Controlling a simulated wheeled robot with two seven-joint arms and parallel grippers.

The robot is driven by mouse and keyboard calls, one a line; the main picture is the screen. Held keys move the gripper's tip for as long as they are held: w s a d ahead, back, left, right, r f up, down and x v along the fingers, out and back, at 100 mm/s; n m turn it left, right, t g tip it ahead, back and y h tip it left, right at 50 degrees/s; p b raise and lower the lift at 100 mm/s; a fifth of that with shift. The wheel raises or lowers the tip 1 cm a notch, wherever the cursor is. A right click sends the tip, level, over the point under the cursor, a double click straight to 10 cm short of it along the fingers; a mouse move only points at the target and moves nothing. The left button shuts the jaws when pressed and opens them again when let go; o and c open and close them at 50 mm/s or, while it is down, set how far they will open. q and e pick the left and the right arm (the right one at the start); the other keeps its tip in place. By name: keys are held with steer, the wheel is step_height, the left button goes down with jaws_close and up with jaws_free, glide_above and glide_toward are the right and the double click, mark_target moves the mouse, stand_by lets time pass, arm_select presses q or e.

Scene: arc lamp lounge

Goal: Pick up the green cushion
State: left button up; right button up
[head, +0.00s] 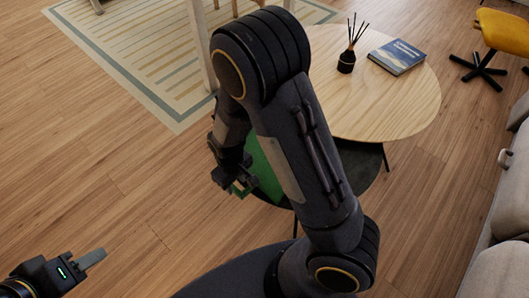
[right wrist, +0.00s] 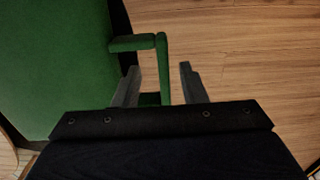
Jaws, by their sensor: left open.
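The green cushion (head: 264,172) lies on the dark lower shelf under the round wooden table, partly hidden behind my right arm. In the right wrist view the cushion (right wrist: 55,70) fills the left side, and a thin green handle (right wrist: 162,68) sticks out from it. My right gripper (head: 236,188) is at the cushion's left edge. In the right wrist view my right gripper (right wrist: 161,84) is open, with the handle between its fingers and a gap visible on both sides. My left gripper (head: 98,258) is open, low at the left, far from the cushion.
The round wooden table (head: 395,110) carries a black reed diffuser (head: 347,62) and a blue book (head: 398,56). A yellow chair (head: 503,32) and a grey sofa (head: 505,240) stand at the right. A striped rug (head: 150,50) lies at the back left. The left floor is clear.

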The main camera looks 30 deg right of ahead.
mark_target(234, 187)
steer(key=f+b, duration=0.1)
steer(key=f, duration=0.3)
steer(key=f+b, duration=0.1)
steer(key=shift+w+a+f+b, duration=0.1)
steer(key=shift+a+f+b, duration=0.2)
steer(key=shift+f, duration=0.1)
jaws_close()
